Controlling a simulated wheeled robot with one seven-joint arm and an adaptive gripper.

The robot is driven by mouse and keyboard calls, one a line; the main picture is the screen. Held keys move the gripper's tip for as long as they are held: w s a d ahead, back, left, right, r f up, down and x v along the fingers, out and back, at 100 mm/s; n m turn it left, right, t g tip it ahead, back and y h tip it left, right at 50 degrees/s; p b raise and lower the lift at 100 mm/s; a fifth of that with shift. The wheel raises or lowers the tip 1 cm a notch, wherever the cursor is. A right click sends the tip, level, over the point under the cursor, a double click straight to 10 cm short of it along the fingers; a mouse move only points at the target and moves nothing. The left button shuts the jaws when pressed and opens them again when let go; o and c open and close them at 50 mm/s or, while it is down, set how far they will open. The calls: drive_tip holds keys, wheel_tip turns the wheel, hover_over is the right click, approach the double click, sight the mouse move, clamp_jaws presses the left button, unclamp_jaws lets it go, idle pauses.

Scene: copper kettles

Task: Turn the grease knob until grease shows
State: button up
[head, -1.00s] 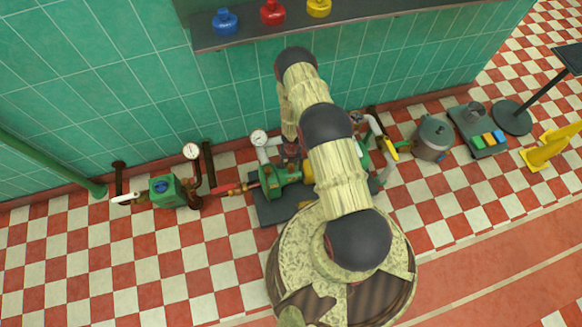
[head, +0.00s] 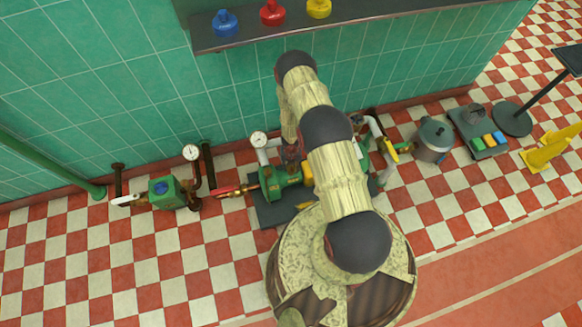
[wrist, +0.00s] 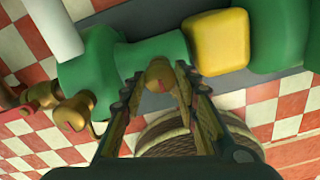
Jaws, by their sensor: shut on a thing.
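A small brass grease knob (wrist: 158,76) sits on the side of the green pump (wrist: 150,52) in the wrist view. My gripper (wrist: 158,88) has one finger on each side of the knob and is shut on it. The green pump also shows in the head view (head: 270,184), partly behind my arm. My arm hides the knob in the head view. I cannot make out any grease around the knob.
A red-handled valve (head: 230,191) and a green box (head: 165,191) lie to the left. A grey pot (head: 433,140) and a yellow stand (head: 547,150) are at the right. Checkered floor in front is clear.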

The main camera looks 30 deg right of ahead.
drive_tip(key=shift+c, duration=1.3)
drive_tip(key=shift+m, duration=0.3)
drive_tip(key=m, duration=0.9)
drive_tip(key=shift+m, duration=0.4)
drive_tip(key=m, duration=1)
drive_tip(key=shift+m, duration=0.4)
drive_tip(key=m, duration=0.6)
drive_tip(key=shift+m, duration=0.3)
